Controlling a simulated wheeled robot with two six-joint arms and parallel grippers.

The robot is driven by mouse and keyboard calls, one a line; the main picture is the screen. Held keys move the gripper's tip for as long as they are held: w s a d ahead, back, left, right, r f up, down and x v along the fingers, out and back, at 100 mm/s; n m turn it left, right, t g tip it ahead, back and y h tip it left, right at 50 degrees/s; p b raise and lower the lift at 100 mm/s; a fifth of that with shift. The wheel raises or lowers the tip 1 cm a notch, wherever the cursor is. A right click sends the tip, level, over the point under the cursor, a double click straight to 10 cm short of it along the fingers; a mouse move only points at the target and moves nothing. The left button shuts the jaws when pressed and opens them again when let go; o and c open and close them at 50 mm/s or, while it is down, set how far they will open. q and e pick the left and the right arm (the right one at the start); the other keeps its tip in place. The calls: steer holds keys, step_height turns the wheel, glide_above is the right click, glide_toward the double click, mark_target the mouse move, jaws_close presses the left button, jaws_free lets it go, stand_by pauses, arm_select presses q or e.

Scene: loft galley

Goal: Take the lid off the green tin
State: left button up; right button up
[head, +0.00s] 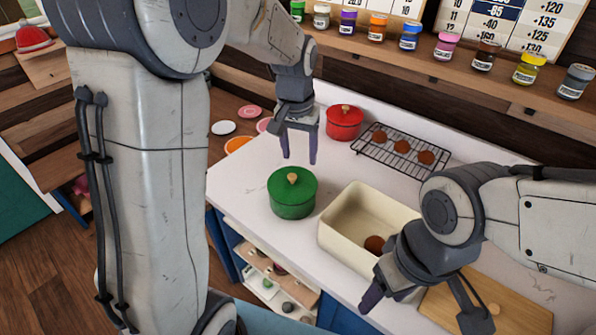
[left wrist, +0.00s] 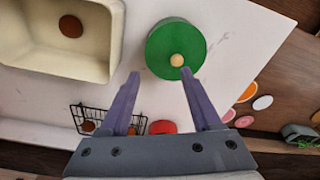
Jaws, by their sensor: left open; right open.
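The green tin (head: 293,200) stands upright on the white counter, with its green lid on and a round wooden knob (head: 292,178) on top. It also shows in the left wrist view (left wrist: 163,55), with the knob (left wrist: 177,60) near my fingertips. My left gripper (head: 299,162) is open and empty, fingers pointing down, above and just behind the tin, apart from the knob. In the left wrist view its two purple fingers (left wrist: 160,73) are spread. My right gripper (head: 418,305) is open and empty at the lower right, over the counter's front by the cream bin.
A cream bin (head: 337,233) with a brown round item stands right of the tin. Behind are a red pot (head: 344,122) and a black cooling rack (head: 385,171) with brown rounds. A cutting board (head: 520,312) lies at the right. Counter left of the tin is clear.

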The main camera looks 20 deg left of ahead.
mark_target(292, 175)
arm_select(q)
steer(key=shift+n, duration=0.3)
steer(key=a+f, duration=0.1)
steer(key=w+a+f, duration=0.1)
steer(key=f, duration=0.1)
steer(key=w+a+f+p, duration=0.1)
steer(key=shift+w+a+f, duration=0.1)
steer(key=shift+w+f, duration=0.1)
steer(key=shift+f, duration=0.15)
steer(key=f, duration=0.1)
steer(key=f+p, duration=0.1)
steer(key=f, duration=0.1)
steer(key=f+p, duration=0.1)
steer(key=shift+w+f, duration=0.25)
steer(key=shift+w, duration=0.1)
steer(key=shift+w+f, duration=0.15)
steer(key=shift+f, duration=0.5)
jaws_close()
